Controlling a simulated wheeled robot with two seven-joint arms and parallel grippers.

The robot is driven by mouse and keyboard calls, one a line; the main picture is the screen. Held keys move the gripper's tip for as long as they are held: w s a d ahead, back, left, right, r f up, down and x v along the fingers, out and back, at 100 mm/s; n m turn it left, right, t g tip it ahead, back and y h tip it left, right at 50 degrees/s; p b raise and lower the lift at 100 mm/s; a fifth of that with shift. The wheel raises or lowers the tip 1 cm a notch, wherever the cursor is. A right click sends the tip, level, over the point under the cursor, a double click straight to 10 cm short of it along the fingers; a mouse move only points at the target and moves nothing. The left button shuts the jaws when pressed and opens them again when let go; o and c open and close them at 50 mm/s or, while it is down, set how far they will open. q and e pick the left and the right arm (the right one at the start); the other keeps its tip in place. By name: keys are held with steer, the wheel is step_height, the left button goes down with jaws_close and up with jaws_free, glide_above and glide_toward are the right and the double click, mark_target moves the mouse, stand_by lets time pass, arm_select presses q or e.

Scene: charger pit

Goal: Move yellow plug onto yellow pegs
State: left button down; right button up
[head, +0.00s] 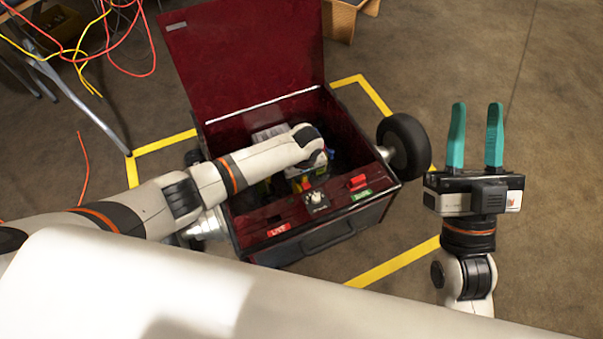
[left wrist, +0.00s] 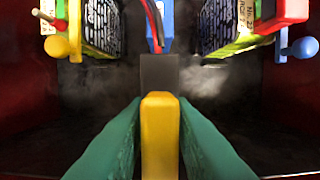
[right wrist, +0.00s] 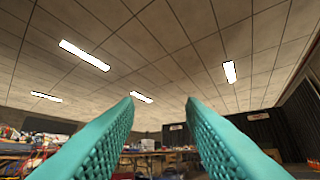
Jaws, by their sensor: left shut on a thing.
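In the left wrist view my left gripper (left wrist: 157,112) is shut on the yellow plug (left wrist: 160,140), with a green finger on each side. A dark grey block (left wrist: 159,74) joins the plug's far end. A yellow ball-headed peg (left wrist: 58,46) sticks out at the upper left, apart from the plug. In the head view my left arm reaches into the dark red box (head: 250,212), and its wrist hides the left fingers and the plug. My right gripper (head: 477,108) is open and empty, pointing up to the right of the box.
The left wrist view shows a blue connector (left wrist: 159,22) with cables, a blue ball-headed peg (left wrist: 303,47) and a red block (left wrist: 284,14). The box has an open lid (head: 245,50), wheels (head: 404,147), a knob (head: 315,199) and a red switch (head: 358,181). Yellow tape surrounds it.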

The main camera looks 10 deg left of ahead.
arm_select(q)
steer(key=shift+f+b, duration=0.35)
steer(key=shift+f, duration=0.4)
arm_select(e)
steer(key=shift+s+d+r+t+y, duration=0.1)
steer(key=shift+s+r+t+y, duration=0.4)
steer(key=shift+s+r+t, duration=0.35)
